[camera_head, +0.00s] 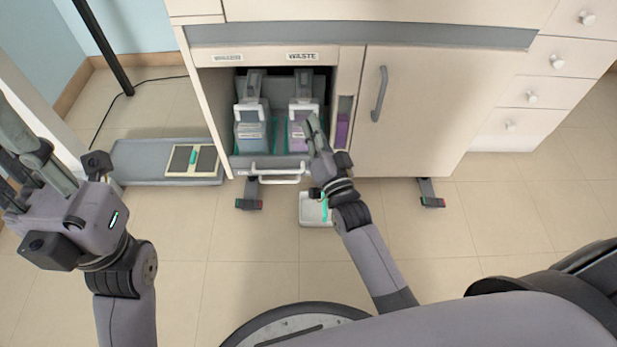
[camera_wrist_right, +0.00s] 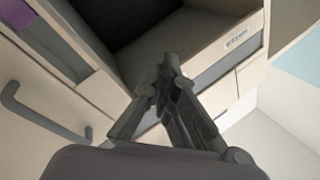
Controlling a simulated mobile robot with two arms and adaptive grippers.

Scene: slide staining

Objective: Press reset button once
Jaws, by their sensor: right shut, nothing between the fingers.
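No reset button can be made out in either view. My right gripper (camera_head: 312,122) is shut and empty. It is at the opening of the lower cabinet, in front of the right-hand container (camera_head: 297,128), and hides part of it; I cannot tell if they touch. In the right wrist view its fingertips (camera_wrist_right: 169,66) meet in a point in front of a dark cabinet opening. My left gripper (camera_head: 22,150) is at the far left, over the floor and away from the cabinet. Its fingertips run to the picture edge, so its opening is unclear.
A cabinet (camera_head: 440,110) has a "WASTE" label (camera_head: 303,56), a grey door handle (camera_head: 380,94) and drawers at right. A second container (camera_head: 252,135) stands at left in the opening. A white box (camera_head: 314,212) and a grey platform (camera_head: 140,160) are on the floor.

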